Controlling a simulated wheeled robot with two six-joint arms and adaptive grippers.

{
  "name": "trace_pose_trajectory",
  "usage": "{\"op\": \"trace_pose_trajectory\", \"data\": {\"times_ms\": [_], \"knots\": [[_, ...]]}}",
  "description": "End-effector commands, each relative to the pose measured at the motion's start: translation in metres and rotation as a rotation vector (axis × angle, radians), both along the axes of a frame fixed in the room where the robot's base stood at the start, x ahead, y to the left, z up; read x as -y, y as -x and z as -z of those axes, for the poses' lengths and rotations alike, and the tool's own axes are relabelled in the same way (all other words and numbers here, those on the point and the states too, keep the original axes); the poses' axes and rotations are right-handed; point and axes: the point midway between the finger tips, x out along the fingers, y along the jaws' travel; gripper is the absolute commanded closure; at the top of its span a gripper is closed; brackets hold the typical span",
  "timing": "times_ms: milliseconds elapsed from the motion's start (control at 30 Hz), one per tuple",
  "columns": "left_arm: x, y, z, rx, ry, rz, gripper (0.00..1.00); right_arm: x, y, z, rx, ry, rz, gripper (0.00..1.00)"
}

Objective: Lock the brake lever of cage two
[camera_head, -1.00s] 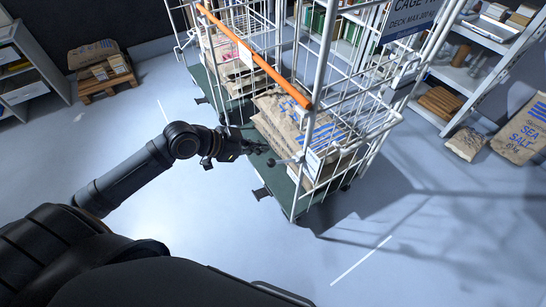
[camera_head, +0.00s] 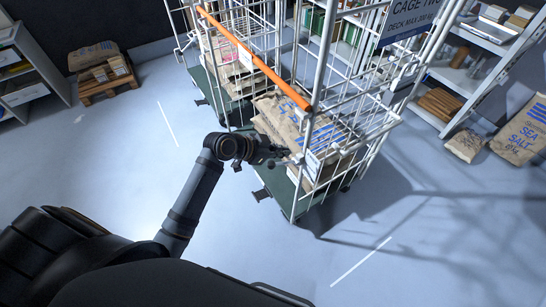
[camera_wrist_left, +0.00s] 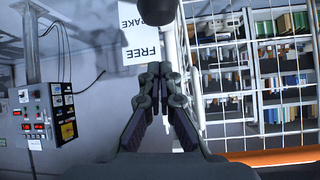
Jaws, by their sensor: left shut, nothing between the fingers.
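Cage two (camera_head: 325,150) is a white wire roll cage on a dark green deck (camera_head: 270,180), with its sign (camera_head: 408,22) at the upper right. My left gripper (camera_head: 282,152) is shut and empty at the cage's near left corner post. In the left wrist view its closed fingers (camera_wrist_left: 159,75) point at a white label reading FREE (camera_wrist_left: 140,45) beside a white post. The lever is mostly hidden by my gripper in the head view. My right gripper is not in view.
Sacks (camera_head: 285,118) lie inside the cage, and an orange bar (camera_head: 255,58) crosses its upper side. Shelving (camera_head: 475,65) and salt sacks (camera_head: 520,135) stand at the right. A pallet (camera_head: 105,83) is at the back left. Floor left of the cage is clear.

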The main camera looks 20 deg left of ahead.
Motion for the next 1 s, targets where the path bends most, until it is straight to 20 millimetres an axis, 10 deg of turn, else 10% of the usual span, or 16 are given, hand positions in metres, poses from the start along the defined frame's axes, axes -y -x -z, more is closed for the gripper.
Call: {"op": "trace_pose_trajectory", "data": {"times_ms": [700,1000], "knots": [[-0.022,0.019,0.026,0.000,-0.002,0.000,1.00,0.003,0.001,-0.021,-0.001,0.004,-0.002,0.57],[-0.022,0.010,0.037,0.031,0.021,0.000,1.00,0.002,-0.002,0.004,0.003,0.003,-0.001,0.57]]}}
